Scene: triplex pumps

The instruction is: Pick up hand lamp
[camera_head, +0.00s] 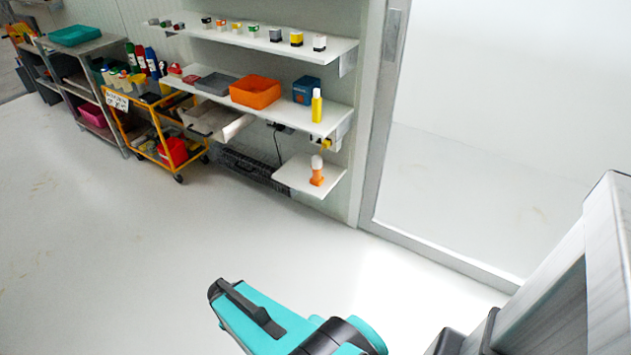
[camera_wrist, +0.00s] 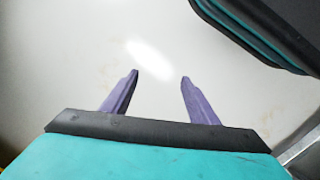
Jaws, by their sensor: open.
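A small orange object with a white rounded top, which looks like the hand lamp (camera_head: 317,172), stands upright on a small low white shelf (camera_head: 300,181) in the head view. A slim yellow bottle-like item (camera_head: 316,105) stands on the shelf above it. In the wrist view my gripper (camera_wrist: 160,76) has two purple fingers spread apart, with nothing between them but pale floor. The lamp is not in the wrist view, and my gripper's fingers do not show in the head view.
Above are two longer white shelves, with an orange bin (camera_head: 255,92) and a blue box (camera_head: 306,90) on the middle one. A yellow cart (camera_head: 150,125) stands left. A door frame (camera_head: 380,120) rises right of the shelves. The floor in front is clear.

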